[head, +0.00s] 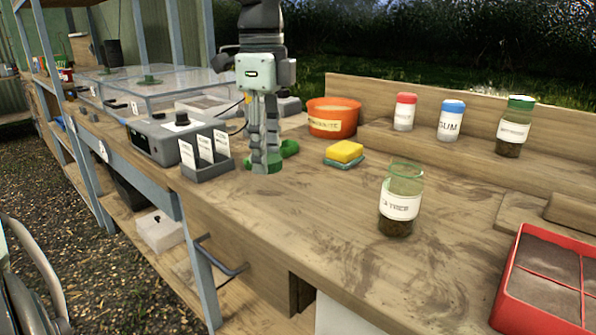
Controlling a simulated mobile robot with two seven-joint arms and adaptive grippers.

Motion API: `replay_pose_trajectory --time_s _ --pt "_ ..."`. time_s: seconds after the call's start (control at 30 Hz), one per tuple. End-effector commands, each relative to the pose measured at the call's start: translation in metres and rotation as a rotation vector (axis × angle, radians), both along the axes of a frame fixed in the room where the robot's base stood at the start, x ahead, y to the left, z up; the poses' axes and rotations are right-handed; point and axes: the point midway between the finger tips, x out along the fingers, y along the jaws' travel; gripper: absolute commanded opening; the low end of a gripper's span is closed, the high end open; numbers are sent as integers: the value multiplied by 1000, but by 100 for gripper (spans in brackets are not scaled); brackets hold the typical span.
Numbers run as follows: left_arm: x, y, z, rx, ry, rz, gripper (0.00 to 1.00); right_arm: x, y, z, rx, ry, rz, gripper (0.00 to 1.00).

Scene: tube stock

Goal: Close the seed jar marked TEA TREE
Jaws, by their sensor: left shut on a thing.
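The TEA TREE jar (400,207) stands upright and uncapped on the bench, right of the middle. It is clear glass with a white label and dark contents low inside. My left gripper (266,158) points straight down at the bench, left of the jar and well apart from it. It is shut on a green lid (266,168), which shows at the fingertips, at or just above the bench top. The fingers hide part of the lid. My right gripper is not in view.
A yellow sponge (345,151) and an orange pot (332,118) stand between gripper and back ledge. Red-, blue- and green-capped jars stand on the ledge. A label holder (207,168) is left of the gripper; a red tray (510,290) is at right. Bench between gripper and jar is clear.

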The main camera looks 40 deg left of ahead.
Motion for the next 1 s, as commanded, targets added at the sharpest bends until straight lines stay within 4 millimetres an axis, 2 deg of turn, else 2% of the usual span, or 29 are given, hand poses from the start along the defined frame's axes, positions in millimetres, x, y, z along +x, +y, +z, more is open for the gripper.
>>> replay_pose_trajectory --time_s 0.1,0.3,0.7,0.77,1.0 --pt "-16 14 13 -1 -5 1 34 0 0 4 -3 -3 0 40" --pt "-31 27 25 1 -2 0 34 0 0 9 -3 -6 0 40" --pt "-34 30 27 0 1 -1 34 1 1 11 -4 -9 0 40" --pt "-34 30 27 1 1 -1 34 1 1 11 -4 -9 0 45" --pt "-34 30 27 1 0 -1 34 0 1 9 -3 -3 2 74"
